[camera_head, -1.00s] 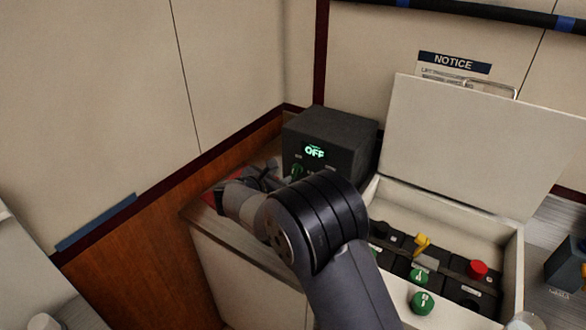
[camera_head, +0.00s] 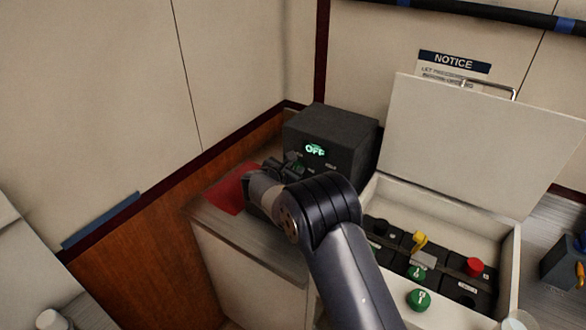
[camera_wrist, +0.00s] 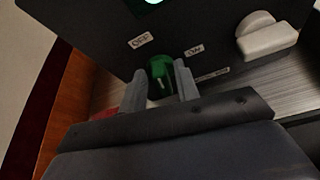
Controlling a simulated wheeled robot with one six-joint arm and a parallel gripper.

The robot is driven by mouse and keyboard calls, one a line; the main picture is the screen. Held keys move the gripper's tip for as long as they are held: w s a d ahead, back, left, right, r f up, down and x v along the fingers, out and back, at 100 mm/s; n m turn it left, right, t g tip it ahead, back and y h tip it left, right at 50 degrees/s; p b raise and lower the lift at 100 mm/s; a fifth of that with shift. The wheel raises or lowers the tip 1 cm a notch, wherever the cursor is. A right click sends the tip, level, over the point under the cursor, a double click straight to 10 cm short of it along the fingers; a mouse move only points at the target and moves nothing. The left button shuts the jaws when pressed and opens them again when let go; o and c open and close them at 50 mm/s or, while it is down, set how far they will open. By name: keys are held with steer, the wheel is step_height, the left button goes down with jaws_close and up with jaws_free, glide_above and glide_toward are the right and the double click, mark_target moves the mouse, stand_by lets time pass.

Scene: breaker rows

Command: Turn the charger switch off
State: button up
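The charger is a dark grey box (camera_head: 345,128) on the counter, with a lit green display (camera_head: 315,150) reading "OFF". In the wrist view its green knob (camera_wrist: 160,73) sits below and between an "OFF" label (camera_wrist: 140,41) on the left and an "ON" label (camera_wrist: 194,50) on the right. My gripper (camera_wrist: 161,80) has its two fingers apart, one on each side of the green knob. I cannot tell whether they touch it. In the head view my gripper (camera_head: 289,163) is at the charger's front and largely hides the knob.
A red patch (camera_head: 232,190) lies on the counter left of my arm. An open white box (camera_head: 508,258) with batteries, a yellow handle (camera_head: 419,240) and a red knob (camera_head: 475,266) stands at right.

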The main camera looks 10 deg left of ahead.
jaws_close()
steer(key=shift+r, duration=0.1)
steer(key=shift+r+p, duration=0.1)
steer(key=shift+p, duration=0.35)
steer(key=shift+a+n+h+p, duration=0.15)
steer(key=shift+n+h+p, duration=0.35)
steer(key=shift+n, duration=0.3)
steer(key=shift+o, duration=0.9)
jaws_free()
steer(key=shift+w+f+g, duration=0.15)
steer(key=shift+f+g, duration=0.05)
steer(key=shift+g, duration=0.1)
